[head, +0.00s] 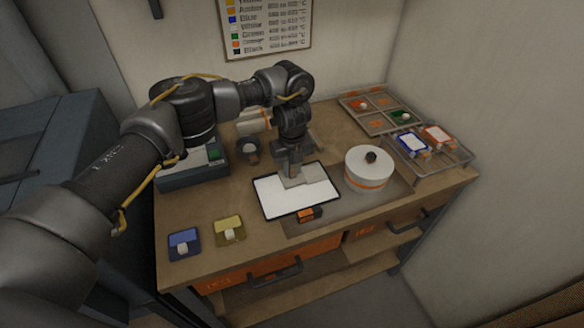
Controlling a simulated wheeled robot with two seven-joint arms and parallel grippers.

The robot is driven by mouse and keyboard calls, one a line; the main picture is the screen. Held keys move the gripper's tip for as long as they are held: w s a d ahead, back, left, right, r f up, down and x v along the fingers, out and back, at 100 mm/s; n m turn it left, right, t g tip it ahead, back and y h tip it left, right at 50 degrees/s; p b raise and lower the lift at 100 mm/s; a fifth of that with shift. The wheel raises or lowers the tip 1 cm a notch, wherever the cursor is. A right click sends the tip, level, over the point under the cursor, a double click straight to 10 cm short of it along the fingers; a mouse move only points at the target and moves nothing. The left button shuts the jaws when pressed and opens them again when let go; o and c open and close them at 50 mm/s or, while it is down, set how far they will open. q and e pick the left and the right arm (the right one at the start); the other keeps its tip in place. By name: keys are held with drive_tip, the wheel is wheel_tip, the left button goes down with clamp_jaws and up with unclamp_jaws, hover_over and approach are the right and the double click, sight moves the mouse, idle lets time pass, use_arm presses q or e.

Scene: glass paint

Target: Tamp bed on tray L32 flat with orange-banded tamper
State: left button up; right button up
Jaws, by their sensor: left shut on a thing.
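A tray (262,214) with a dark rim holds a flat white bed (275,198) in the middle of the bench. An orange and black tag (308,214) sits at its front edge; I cannot read it. My left gripper (291,172) points down over the tray's back middle and is shut on a pale grey, flat-footed tool (312,174). The tool's foot is at the bed, but I cannot tell whether it touches. No orange band shows on it from here. My right gripper is not in view.
A white round pot (369,170) with an orange band and dark knob stands close right of the tray. Blue (184,243) and yellow (229,231) cards lie front left. A divided tray (378,122) and a wire rack (452,158) fill the right back. A scale-like device (190,178) stands left.

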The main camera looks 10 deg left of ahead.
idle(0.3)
use_arm(q)
drive_tip(key=shift+w+d, duration=0.15)
drive_tip(key=d+b, duration=0.1)
drive_tip(key=w+d+b, duration=0.2)
drive_tip(key=b, duration=0.1)
drive_tip(key=shift+w+d+f, duration=0.1)
drive_tip(key=shift+d+f, duration=0.2)
drive_tip(key=shift+d, duration=0.05)
drive_tip(key=shift+w+d+b, duration=0.1)
drive_tip(key=shift+d+b, duration=0.15)
drive_tip(key=shift+b, duration=0.2)
drive_tip(key=shift+w+d+r, duration=0.1)
drive_tip(key=shift+w+d, duration=0.1)
drive_tip(key=shift+w+d+r+b, duration=0.1)
drive_tip(key=shift+d+r+b, duration=0.15)
drive_tip(key=shift+r+b, duration=0.05)
drive_tip(key=shift+a+f, duration=0.1)
drive_tip(key=shift+f, duration=0.05)
drive_tip(key=shift+f+b, duration=0.7)
